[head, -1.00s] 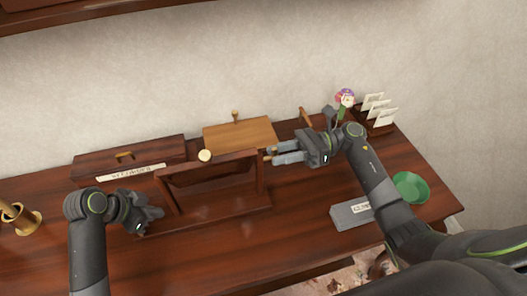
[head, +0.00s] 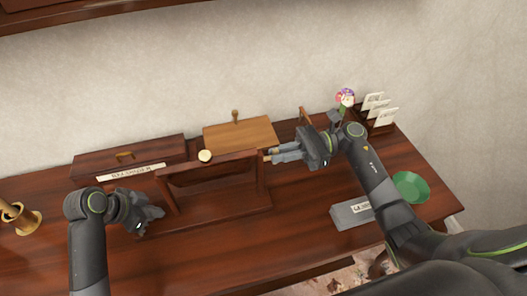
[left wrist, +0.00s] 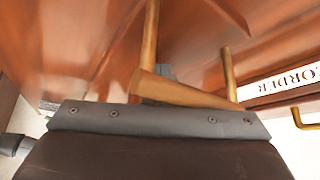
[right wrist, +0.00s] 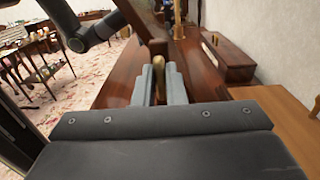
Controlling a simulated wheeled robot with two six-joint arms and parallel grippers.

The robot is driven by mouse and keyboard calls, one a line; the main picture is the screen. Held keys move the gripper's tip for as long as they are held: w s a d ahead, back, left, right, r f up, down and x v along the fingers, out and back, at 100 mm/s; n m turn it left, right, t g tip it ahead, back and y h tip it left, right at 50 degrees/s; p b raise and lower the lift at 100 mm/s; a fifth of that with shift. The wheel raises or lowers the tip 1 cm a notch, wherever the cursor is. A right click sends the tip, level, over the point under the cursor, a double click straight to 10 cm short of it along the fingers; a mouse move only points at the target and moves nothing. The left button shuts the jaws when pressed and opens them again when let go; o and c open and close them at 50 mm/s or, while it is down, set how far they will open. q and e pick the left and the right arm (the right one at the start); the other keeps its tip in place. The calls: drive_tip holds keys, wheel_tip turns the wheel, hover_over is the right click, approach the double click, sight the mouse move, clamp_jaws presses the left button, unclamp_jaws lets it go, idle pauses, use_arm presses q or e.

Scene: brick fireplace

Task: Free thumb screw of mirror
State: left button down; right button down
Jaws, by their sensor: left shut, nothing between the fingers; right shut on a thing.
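The mirror (head: 208,165) is a dark wooden frame on a stand at the middle of the desk, seen from above; its glass face cannot be made out. The thumb screw (right wrist: 158,68) is a small tan knob at the mirror's right side. My right gripper (head: 273,155) is shut on it, with a finger on either side in the right wrist view (right wrist: 160,85). In the head view my fingers mostly hide the screw. My left gripper (head: 158,213) is shut and empty, low beside the mirror's left post. Brown wooden pieces (left wrist: 180,91) cover its fingertips in the left wrist view.
Behind the mirror stand a labelled dark box (head: 130,160) and a light wooden box (head: 240,136). A grey labelled box (head: 352,212), a green bowl (head: 411,187) and a card rack (head: 380,126) are at the right. The desk front is clear.

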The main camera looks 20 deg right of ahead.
use_arm(q)
drive_tip(key=shift+s+f, duration=0.1)
drive_tip(key=shift+f, duration=0.1)
use_arm(e)
drive_tip(key=c, duration=1.5)
unclamp_jaws()
drive_tip(key=shift+d, duration=0.1)
drive_tip(key=d, duration=1.2)
